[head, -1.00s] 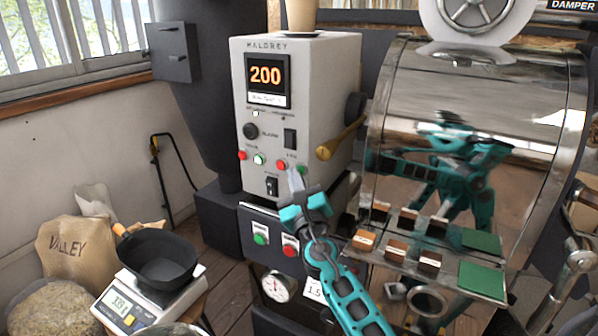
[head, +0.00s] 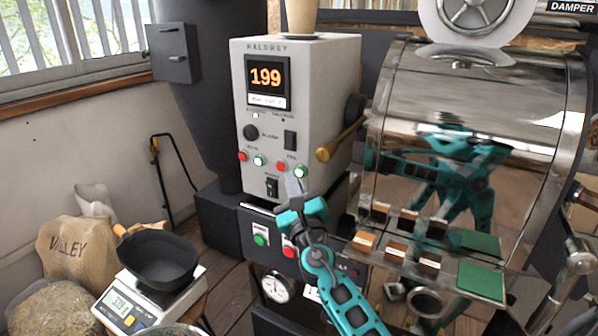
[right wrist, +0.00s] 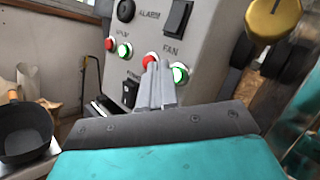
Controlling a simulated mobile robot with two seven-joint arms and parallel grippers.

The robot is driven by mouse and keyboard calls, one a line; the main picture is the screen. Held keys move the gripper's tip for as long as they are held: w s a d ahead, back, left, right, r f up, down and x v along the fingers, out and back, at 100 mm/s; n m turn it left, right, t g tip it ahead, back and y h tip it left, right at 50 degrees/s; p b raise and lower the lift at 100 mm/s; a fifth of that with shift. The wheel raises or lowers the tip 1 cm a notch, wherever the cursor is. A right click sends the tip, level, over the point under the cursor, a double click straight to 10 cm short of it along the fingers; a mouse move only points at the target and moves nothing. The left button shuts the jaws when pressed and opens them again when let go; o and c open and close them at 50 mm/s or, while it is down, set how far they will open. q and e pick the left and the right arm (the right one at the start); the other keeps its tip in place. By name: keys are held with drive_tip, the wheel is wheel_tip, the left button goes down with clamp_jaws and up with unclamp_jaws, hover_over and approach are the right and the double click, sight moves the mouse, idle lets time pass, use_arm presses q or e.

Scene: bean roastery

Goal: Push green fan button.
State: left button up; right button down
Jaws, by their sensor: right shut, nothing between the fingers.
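The green fan button (head: 300,171) is at the right end of the button row on the grey control box, and it glows bright. It also shows lit under the FAN label in the right wrist view (right wrist: 180,74). The red fan button (head: 281,166) is just left of it; the fingers partly cover it in the right wrist view (right wrist: 150,61). My right gripper (head: 294,188) is shut and empty. Its tips are just below the two fan buttons and seem apart from the green one. My left gripper is not in view.
Another red button (head: 243,156) and lit green button (head: 258,160) sit further left. A black rocker switch (head: 272,187) is below. A brass handle (head: 340,140) juts out on the right, near the steel drum (head: 450,120). A lower panel has a green button (head: 260,240).

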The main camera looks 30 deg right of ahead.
drive_tip(key=shift+a, duration=0.1)
drive_tip(key=a, duration=0.1)
drive_tip(key=s+a, duration=0.1)
drive_tip(key=s+a+p, duration=0.1)
drive_tip(key=a, duration=0.1)
drive_tip(key=shift+s+a, duration=0.1)
drive_tip(key=shift+s, duration=0.15)
idle(0.3)
drive_tip(key=shift+f, duration=0.1)
idle(0.6)
drive_tip(key=s+a+f+m+g+y, duration=0.1)
drive_tip(key=s+f+m+g+y, duration=0.15)
drive_tip(key=s+f+m, duration=0.45)
drive_tip(key=s+a+f+m+g+y, duration=0.1)
drive_tip(key=s+a+f+m+g, duration=0.15)
drive_tip(key=f+m, duration=0.8)
drive_tip(key=s+a+f+m+g+y, duration=0.2)
drive_tip(key=s+f+m, duration=0.2)
drive_tip(key=s+m, duration=0.3)
drive_tip(key=s+a+f+m+g+y, duration=0.2)
drive_tip(key=s+m, duration=0.5)
drive_tip(key=m, duration=0.4)
wheel_tip(320, 180, down, 2)
drive_tip(key=shift+s+a+f+g, duration=0.25)
drive_tip(key=shift+s+a+g, duration=0.15)
drive_tip(key=shift+a, duration=0.25)
